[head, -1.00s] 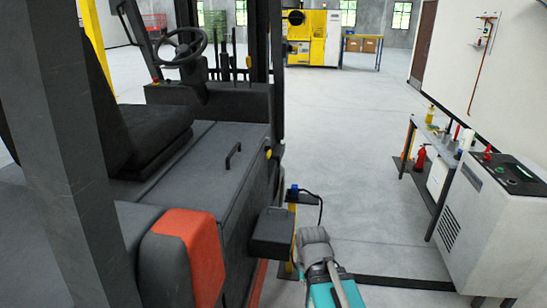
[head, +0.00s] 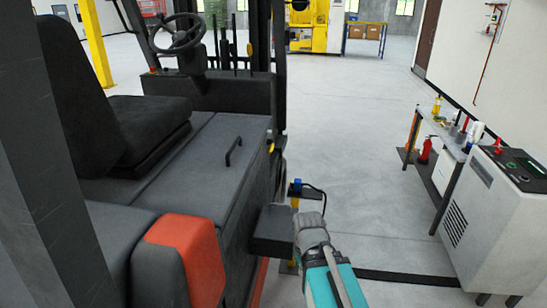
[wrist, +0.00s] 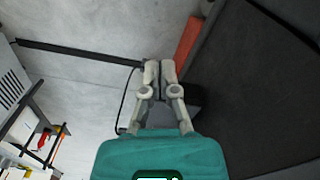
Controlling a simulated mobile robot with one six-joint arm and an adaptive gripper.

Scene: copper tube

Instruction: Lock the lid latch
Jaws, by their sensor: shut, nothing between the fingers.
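The grey lid (head: 190,180) of the forklift's body looks closed, with a black bar handle (head: 233,150) on top. A small yellow knob (head: 270,147) shows at the lid's right edge; I cannot tell whether it is the latch. My gripper (head: 307,217) is to the right of the forklift, beside the black box (head: 268,232) on its side. I cannot tell whether it touches the box. In the wrist view my gripper (wrist: 158,66) has its grey fingers together with nothing between them. A dark panel (wrist: 255,85) fills the right of that view.
A blue and yellow post (head: 296,190) with a black cable stands just beyond my gripper. The forklift seat (head: 125,125) and orange corner (head: 188,260) are at left. A white cabinet (head: 490,220) and a bench stand at right. The floor (head: 370,160) between is clear.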

